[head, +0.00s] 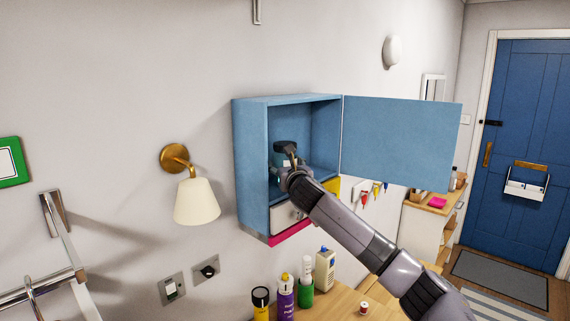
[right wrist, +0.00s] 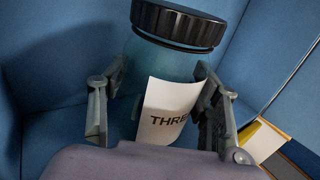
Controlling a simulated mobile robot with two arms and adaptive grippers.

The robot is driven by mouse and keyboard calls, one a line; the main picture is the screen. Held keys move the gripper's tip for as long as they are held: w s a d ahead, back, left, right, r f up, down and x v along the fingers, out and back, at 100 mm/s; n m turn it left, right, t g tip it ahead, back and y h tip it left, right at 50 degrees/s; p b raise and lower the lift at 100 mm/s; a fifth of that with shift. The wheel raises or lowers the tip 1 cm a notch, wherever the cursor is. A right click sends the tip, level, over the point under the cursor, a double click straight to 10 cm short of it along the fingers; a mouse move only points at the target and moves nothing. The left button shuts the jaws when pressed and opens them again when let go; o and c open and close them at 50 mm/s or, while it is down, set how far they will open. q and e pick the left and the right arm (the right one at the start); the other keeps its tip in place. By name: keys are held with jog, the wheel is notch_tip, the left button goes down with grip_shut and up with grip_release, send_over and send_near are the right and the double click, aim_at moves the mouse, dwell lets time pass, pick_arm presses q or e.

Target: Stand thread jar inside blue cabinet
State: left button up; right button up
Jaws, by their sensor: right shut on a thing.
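The blue cabinet (head: 253,165) hangs on the wall with its door (head: 400,140) swung wide open to the right. The thread jar (right wrist: 165,65) is a teal jar with a black ribbed lid and a white label whose visible letters read "THRE". In the head view the jar (head: 279,156) is inside the cabinet's open compartment, upright. My right gripper (right wrist: 155,110) is shut on the jar, one finger on each side. In the head view my right gripper (head: 288,171) reaches into the compartment and hides part of the jar. The jar's base is hidden, so I cannot tell whether it touches the shelf. My left gripper is not in view.
Below the compartment are a pale drawer (head: 287,217) and a magenta strip (head: 290,233). A wall lamp (head: 196,200) is to the left. Several bottles, one of them purple (head: 286,298), stand on a wooden top below. The open door bounds the space to the right.

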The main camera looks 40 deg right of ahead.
jog(key=shift+f, duration=0.1)
jog(key=o, duration=1.5)
jog(key=shift+s+a+b, duration=0.3)
jog(key=shift+s+b, duration=0.1)
jog(key=shift+s, duration=0.1)
jog(key=shift+b+v, duration=2.3)
jog(key=shift+v, duration=3.25)
